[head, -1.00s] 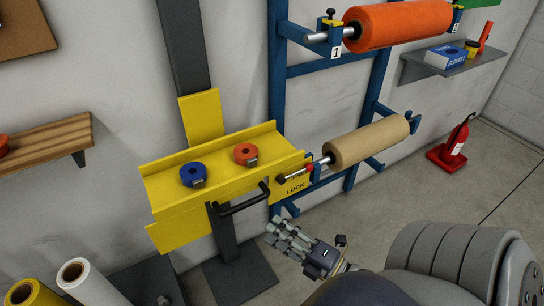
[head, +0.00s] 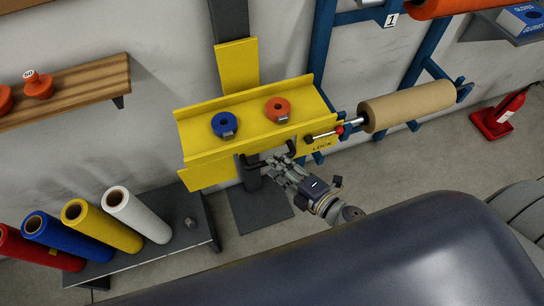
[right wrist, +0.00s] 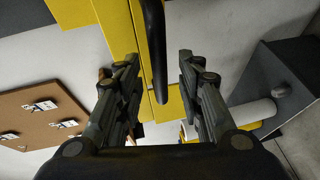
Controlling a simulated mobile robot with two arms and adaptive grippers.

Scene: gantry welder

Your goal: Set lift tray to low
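The yellow lift tray (head: 250,117) is on a dark upright post against the wall, with a blue tape roll (head: 225,124) and an orange tape roll (head: 277,109) on it. A black handle (head: 252,162) is on its front. My right gripper (head: 278,166) is at the handle's right part and partly hides it. In the right wrist view the handle bar (right wrist: 157,60) runs between the open fingers (right wrist: 160,82), with gaps on both sides. A lock lever with a red knob (head: 340,130) is at the tray's right end, by the word LOCK. My left gripper is not in view.
A blue rack with a tan roll (head: 408,105) stands right of the tray. A low dark bench (head: 195,225) with several coloured rolls is at lower left. A wooden shelf (head: 70,95) is on the left wall.

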